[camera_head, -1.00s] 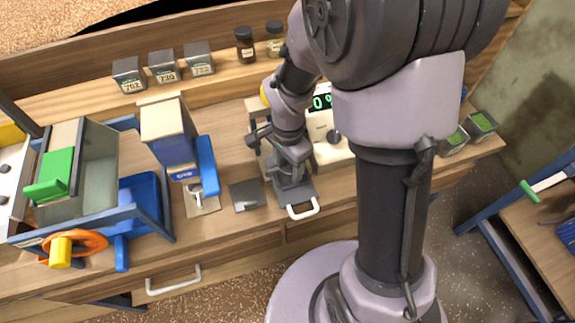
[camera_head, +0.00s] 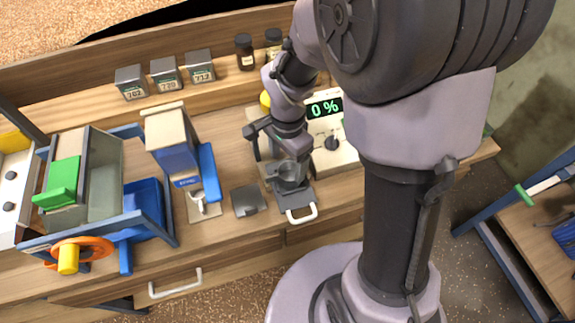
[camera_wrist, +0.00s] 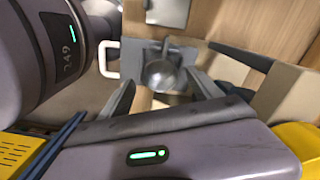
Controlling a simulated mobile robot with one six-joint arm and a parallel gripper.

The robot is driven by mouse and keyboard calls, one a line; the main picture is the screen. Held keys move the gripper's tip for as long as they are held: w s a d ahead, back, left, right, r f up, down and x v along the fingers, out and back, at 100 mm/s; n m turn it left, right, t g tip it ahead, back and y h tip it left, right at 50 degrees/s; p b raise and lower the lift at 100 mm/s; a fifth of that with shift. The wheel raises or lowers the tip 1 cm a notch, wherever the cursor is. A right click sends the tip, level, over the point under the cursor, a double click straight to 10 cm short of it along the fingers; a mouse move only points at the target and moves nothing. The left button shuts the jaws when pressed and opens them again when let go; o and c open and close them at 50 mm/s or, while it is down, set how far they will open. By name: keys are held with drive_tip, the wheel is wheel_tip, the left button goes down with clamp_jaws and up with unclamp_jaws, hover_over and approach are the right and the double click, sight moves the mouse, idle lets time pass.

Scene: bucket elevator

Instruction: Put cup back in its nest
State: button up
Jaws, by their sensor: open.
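A small round grey metal cup (camera_head: 290,172) sits upright on a dark grey sliding plate (camera_head: 297,198) with a white handle, in front of the white instrument. In the wrist view the cup (camera_wrist: 160,76) appears between the two dark fingers of my gripper (camera_wrist: 161,90). My gripper (camera_head: 291,152) is open and is at the cup from above and behind. Whether the fingers touch the cup cannot be told. A flat dark grey square pad (camera_head: 249,200) lies to the left of the plate. I cannot tell which part is the nest.
The white instrument (camera_head: 332,150) reads 0 %. A blue and cream dispenser (camera_head: 172,140) stands left of the pad. Grey labelled boxes (camera_head: 165,73) and dark jars (camera_head: 245,50) line the back shelf. A blue-framed machine with an orange wheel (camera_head: 80,247) stands at far left.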

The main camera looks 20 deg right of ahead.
drive_tip(key=s+a+r+n+t+y+p, duration=0.1)
drive_tip(key=s+r+n+t, duration=0.15)
drive_tip(key=r, duration=0.65)
drive_tip(key=s+a+r+n+t+p, duration=0.1)
drive_tip(key=s+r+n, duration=0.15)
drive_tip(key=r, duration=0.55)
drive_tip(key=s+a+r+n+t+y, duration=0.1)
drive_tip(key=s+r+n+t, duration=0.1)
drive_tip(key=s+r+n, duration=0.2)
drive_tip(key=s, duration=0.3)
drive_tip(key=shift+s+a+b, duration=0.15)
drive_tip(key=shift+s+b, duration=0.15)
drive_tip(key=shift+s, duration=0.1)
